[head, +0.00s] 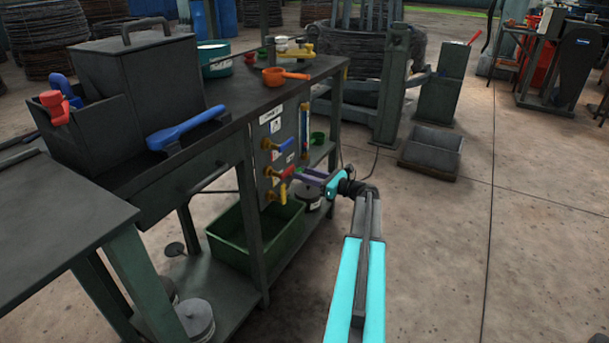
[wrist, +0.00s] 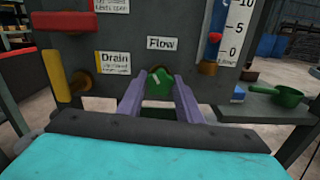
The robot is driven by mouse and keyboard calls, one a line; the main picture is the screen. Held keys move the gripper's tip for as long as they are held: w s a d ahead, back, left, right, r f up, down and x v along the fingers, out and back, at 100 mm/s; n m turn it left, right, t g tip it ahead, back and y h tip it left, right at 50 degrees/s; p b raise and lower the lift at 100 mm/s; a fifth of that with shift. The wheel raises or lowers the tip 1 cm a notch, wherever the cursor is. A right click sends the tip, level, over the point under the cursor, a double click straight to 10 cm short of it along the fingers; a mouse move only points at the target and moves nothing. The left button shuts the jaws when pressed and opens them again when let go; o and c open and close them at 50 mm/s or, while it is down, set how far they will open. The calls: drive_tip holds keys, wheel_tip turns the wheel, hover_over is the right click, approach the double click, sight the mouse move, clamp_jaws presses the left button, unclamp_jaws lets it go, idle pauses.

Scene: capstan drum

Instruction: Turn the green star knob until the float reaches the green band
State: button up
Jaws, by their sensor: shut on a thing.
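The green star knob (wrist: 158,84) sits on the dark panel (wrist: 190,65) under the "Flow" label, in the middle of the wrist view. My gripper (wrist: 158,91) has its two purple fingers shut on the knob, one on each side. In the head view my gripper (head: 303,178) reaches the panel's lower right part and hides the knob. A gauge tube with a white scale (wrist: 236,30) stands right of the knob. A small red piece (wrist: 215,37), perhaps the float, shows low in the tube, near the 0 to 5 marks. I cannot make out the green band.
A yellow handle (wrist: 70,92) by the "Drain" label and a red handle (wrist: 62,21) are left of the knob. A green scoop (wrist: 284,96) lies on a shelf to the right. A green bin (head: 255,238) stands below the panel.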

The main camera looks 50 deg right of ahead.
drive_tip(key=shift+n, duration=0.4)
drive_tip(key=shift+a+f+n+b, duration=0.15)
drive_tip(key=shift+n+b, duration=2.95)
drive_tip(key=shift+n, duration=2.4)
drive_tip(key=shift+f+n+b, duration=0.15)
drive_tip(key=shift+n+b, duration=2.9)
drive_tip(key=shift+n, duration=2.45)
drive_tip(key=o, duration=1)
drive_tip(key=shift+r, duration=0.1)
drive_tip(key=shift+o, duration=0.2)
drive_tip(key=shift+s, duration=0.15)
